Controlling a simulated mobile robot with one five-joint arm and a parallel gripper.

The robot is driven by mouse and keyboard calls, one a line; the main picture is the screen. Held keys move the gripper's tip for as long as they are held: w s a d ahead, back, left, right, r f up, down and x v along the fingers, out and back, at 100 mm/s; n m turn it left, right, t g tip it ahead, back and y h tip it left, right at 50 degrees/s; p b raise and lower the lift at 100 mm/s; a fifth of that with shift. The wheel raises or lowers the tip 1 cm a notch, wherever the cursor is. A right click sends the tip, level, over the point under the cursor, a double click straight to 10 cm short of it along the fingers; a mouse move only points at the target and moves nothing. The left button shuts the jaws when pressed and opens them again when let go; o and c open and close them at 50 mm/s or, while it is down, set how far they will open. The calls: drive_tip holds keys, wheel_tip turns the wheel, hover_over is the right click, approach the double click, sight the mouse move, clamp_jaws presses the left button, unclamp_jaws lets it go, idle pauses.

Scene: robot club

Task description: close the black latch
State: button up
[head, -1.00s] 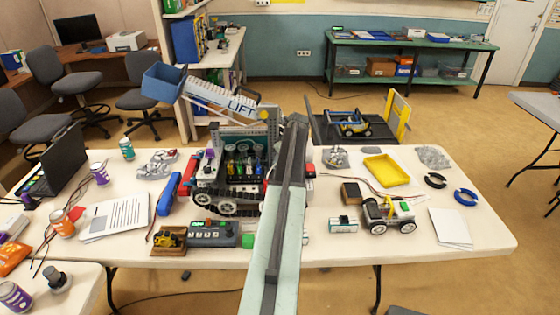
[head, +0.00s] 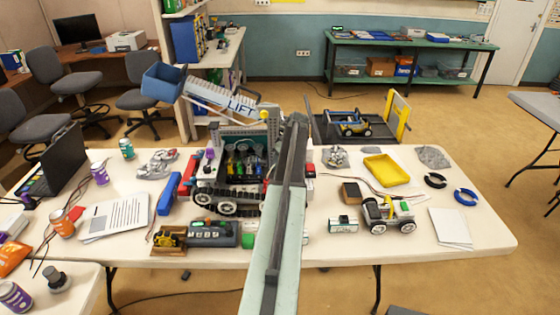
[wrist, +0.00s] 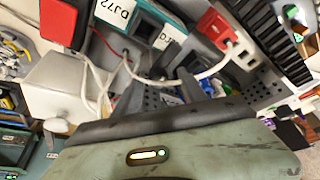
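The tracked robot (head: 228,200) stands on the white table in the head view. It has a grey perforated frame, black tracks and a raised boom (head: 222,98) marked LIFT. My arm (head: 285,205) reaches over its right side, and my gripper's fingertips are hidden there. In the wrist view my gripper (wrist: 160,75) is close to a grey perforated plate (wrist: 195,92), with dark finger-like parts in front of it. Whether they touch anything is unclear. A white cable, a red connector (wrist: 215,30) and labelled dark parts surround it. I cannot pick out the black latch with certainty.
A controller box (head: 213,233), a blue tool (head: 169,193) and a small wheeled car (head: 388,213) lie near the tracked robot. A yellow tray (head: 384,169) is at the right. The table's front right is mostly clear, apart from white paper (head: 451,228).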

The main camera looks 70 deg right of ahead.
drive_tip(key=p+v, duration=0.7)
drive_tip(key=shift+s+r, duration=0.25)
drive_tip(key=shift+r, duration=0.1)
